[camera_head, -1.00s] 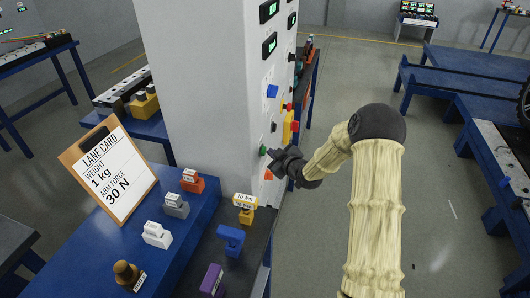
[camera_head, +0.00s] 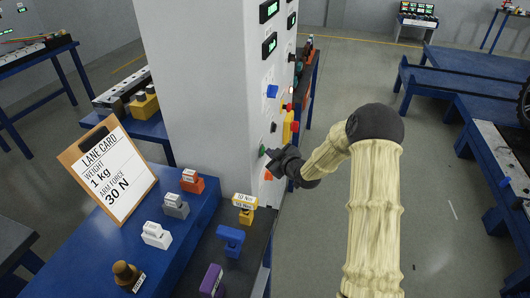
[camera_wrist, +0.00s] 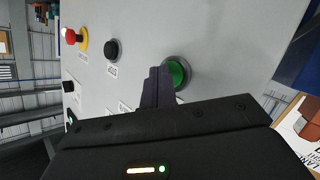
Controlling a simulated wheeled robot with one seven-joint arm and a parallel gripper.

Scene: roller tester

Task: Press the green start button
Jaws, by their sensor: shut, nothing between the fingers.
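The green start button (camera_wrist: 177,74) sits on the pale grey panel of the cabinet (camera_head: 205,80), in a dark ring. In the head view the green button (camera_head: 263,149) shows at the left of my gripper (camera_head: 272,153). In the wrist view the closed fingers of my gripper (camera_wrist: 157,78) overlap the left edge of the button. The fingers are shut and empty, with their tips at or very close to the button. I cannot tell whether they touch it or whether it is pushed in.
A black knob (camera_wrist: 112,49) and a red emergency button on yellow (camera_wrist: 70,36) are on the same panel.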

